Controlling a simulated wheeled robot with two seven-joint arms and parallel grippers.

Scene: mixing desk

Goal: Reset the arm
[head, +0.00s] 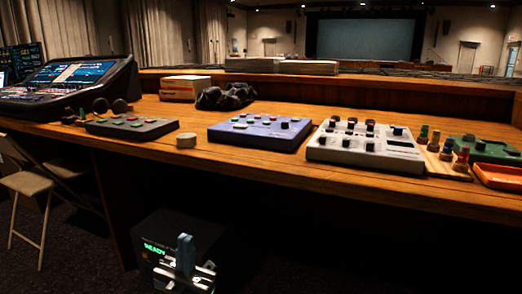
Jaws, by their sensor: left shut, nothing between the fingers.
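My left gripper (185,251) shows at the bottom of the head view, left of the middle. Its fingers are together, with nothing held between them. It is in front of and below the front edge of the wooden desk (277,162), apart from everything on it. My right gripper is not in the view.
On the desk are a mixing console (68,85), a dark button box (132,126), a round beige knob (186,140), a blue control box (258,133), a white control box (366,146), a green box (484,149) and an orange tray (498,176).

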